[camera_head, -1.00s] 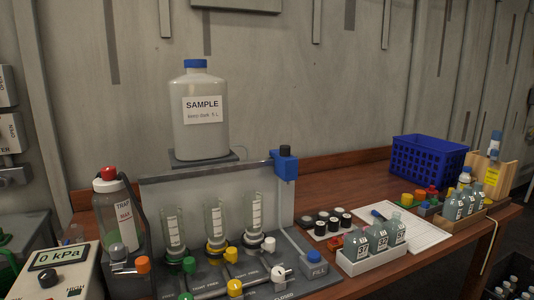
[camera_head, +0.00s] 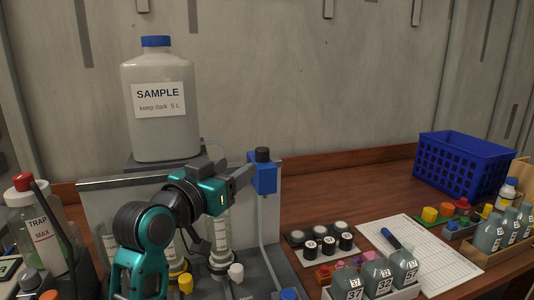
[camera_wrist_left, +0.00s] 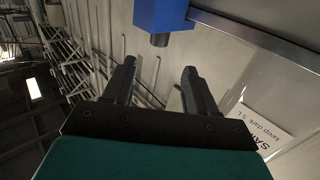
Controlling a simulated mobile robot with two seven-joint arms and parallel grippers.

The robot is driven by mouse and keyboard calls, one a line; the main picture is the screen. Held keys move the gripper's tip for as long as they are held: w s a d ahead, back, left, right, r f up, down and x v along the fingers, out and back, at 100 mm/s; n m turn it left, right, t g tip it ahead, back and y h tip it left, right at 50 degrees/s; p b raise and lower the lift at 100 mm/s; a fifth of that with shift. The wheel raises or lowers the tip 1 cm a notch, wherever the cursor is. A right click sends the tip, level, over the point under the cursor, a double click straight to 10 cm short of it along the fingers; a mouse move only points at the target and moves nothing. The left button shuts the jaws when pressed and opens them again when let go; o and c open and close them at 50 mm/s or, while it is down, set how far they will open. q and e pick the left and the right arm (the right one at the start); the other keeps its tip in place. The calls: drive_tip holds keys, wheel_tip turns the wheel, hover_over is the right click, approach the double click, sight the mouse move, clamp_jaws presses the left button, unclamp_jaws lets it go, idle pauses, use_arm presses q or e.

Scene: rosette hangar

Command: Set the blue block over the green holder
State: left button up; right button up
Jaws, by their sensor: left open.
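The blue block (camera_head: 262,178) sits at the right end of the rail above the white panel, with a black knob on top. It also shows at the top of the left wrist view (camera_wrist_left: 162,14), beyond the fingertips. My left gripper (camera_head: 239,178) is open and empty, just left of the block and apart from it; its two dark fingers show in the left wrist view (camera_wrist_left: 159,70). A clear tube (camera_head: 107,240) stands left of my arm, in the leftmost holder position. The green of that holder is not clearly visible. My right gripper is not in view.
The sample bottle (camera_head: 160,105) stands above the panel. A trap bottle (camera_head: 38,235) is at left.

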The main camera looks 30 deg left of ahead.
sight(259, 154)
use_arm(q)
drive_tip(key=w, duration=1.2)
drive_tip(key=shift+a, duration=0.4)
drive_tip(key=shift+c, duration=0.5)
drive_tip(key=shift+f, duration=0.1)
clamp_jaws()
